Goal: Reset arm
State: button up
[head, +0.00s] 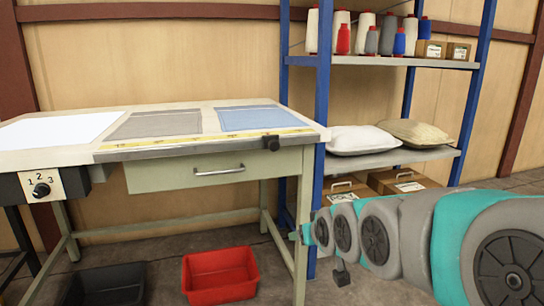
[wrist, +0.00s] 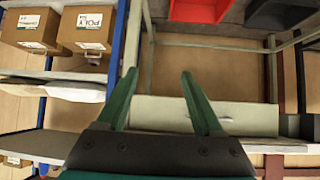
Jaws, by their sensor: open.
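My gripper (wrist: 159,75) shows in the wrist view with its two green fingers spread apart and nothing between them. In the head view my grey and teal arm reaches in from the lower right, in front of the lower part of the blue shelf rack (head: 322,110). Its far end is close to the table's right front leg, and the fingers are too small to make out there. The wrist view appears upside down, with the table's drawer front (wrist: 240,115) beyond the fingers.
The worktable (head: 215,146) carries white, grey and blue sheets. A red bin (head: 220,274) and a black bin (head: 105,285) stand on the floor. The rack holds thread cones, a white pillow (head: 360,140), a beige pillow (head: 414,133) and cardboard boxes (wrist: 90,30).

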jog(key=s+d+f+g+p, duration=0.1)
jog(key=s+d+f+g, duration=0.1)
jog(key=s, duration=0.9)
jog(key=s+d+f+m+g+h+p, duration=0.1)
jog(key=s+f+g, duration=0.3)
jog(key=s, duration=0.7)
jog(key=s+d+f+m+g+h, duration=0.1)
jog(key=s+d+f+g, duration=0.2)
jog(key=s, duration=0.9)
jog(key=g, duration=0.3)
jog(key=shift+d+f+p, duration=0.2)
jog(key=shift+d+p, duration=0.15)
jog(key=shift+p, duration=0.05)
